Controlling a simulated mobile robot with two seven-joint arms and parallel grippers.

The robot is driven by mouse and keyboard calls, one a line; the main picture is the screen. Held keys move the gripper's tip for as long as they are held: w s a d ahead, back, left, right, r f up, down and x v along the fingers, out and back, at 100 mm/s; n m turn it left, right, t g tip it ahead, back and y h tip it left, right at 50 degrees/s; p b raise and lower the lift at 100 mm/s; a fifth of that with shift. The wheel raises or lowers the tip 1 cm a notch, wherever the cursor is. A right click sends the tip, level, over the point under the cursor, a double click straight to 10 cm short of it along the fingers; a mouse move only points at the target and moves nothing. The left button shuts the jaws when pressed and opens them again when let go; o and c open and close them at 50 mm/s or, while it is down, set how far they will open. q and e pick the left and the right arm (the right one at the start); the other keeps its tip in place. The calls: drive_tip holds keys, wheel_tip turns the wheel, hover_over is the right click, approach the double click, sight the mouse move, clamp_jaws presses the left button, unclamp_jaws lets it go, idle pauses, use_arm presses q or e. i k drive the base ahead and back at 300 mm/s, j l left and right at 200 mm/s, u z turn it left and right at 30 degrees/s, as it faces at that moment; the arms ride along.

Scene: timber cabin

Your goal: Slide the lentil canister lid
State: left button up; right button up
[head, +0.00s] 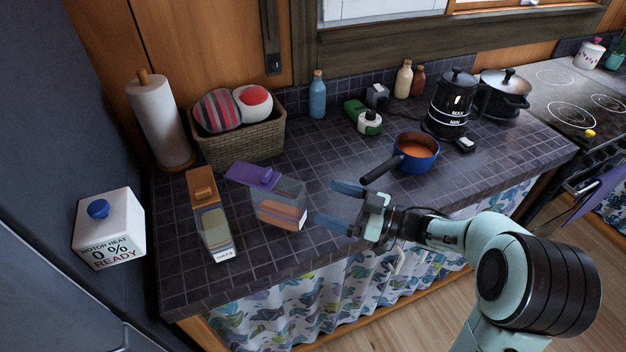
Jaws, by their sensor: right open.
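Two clear canisters stand on the dark tiled counter (340,155). One has a purple lid (252,177) and orange-red contents in its clear body (280,207). The other, to its left, has an orange-brown lid (201,186) and greenish-tan contents in its body (213,228). Their small front labels are too small to read, so I cannot tell which one holds lentils. My right gripper (327,205) is open and empty, just right of the purple-lidded canister, its fingers pointing left towards it and apart from the lid. My left gripper is not in view.
A blue pot (420,148) has its handle pointing towards my right gripper. Behind the canisters are a basket (240,148) and a paper towel roll (160,118). A white box (110,228) reading "MOTOR HEAT 0% READY" is at left. The front counter strip is clear.

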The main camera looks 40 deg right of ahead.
sight(256, 177)
drive_tip(key=k+l, duration=0.8)
drive_tip(key=k, duration=0.05)
